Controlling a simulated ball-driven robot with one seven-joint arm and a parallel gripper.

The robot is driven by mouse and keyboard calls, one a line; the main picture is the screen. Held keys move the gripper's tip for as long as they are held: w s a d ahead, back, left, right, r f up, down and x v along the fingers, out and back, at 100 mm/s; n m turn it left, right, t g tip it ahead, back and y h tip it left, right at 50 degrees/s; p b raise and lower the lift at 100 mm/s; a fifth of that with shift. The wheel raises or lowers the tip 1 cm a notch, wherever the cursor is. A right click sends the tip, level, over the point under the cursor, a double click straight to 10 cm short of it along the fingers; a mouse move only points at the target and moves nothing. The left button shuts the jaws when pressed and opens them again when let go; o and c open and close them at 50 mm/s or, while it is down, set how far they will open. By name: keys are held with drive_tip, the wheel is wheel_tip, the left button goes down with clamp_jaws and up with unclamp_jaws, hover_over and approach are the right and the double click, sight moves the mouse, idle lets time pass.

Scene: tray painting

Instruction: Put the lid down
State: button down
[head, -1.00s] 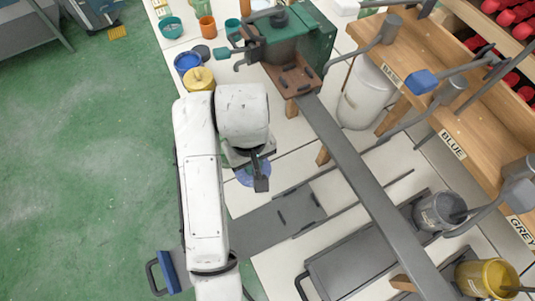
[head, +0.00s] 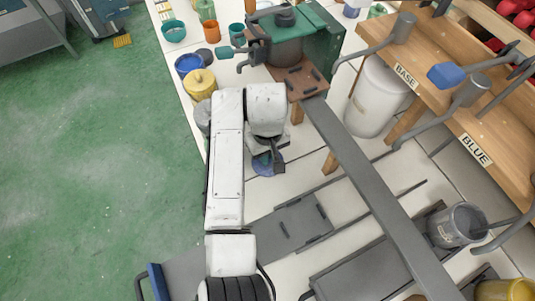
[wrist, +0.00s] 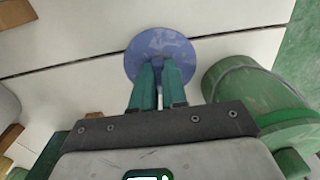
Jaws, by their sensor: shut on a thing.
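The lid is a round blue disc (wrist: 160,52) in the wrist view, seen flat on with glossy light patches. My gripper (wrist: 162,75) has its two green fingers shut at the lid's near edge and middle. In the head view the lid (head: 264,162) shows as a small blue disc under my gripper (head: 277,165), partly covered by it. It is over the white tabletop between the yellow pot and the grey plates. I cannot tell whether it touches the tabletop.
A green bucket (wrist: 255,95) stands close to the right of my fingers in the wrist view. A yellow pot (head: 200,84) and blue bowl (head: 189,65) stand behind my arm. A long grey rail (head: 365,180) runs to the right. White tabletop shows around the lid.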

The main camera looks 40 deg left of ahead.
drive_tip(key=shift+f, duration=0.25)
drive_tip(key=shift+f, duration=0.15)
drive_tip(key=c, duration=1.2)
unclamp_jaws()
drive_tip(key=shift+o, duration=0.2)
wheel_tip(320, 180, up, 12)
drive_tip(key=shift+r, duration=0.2)
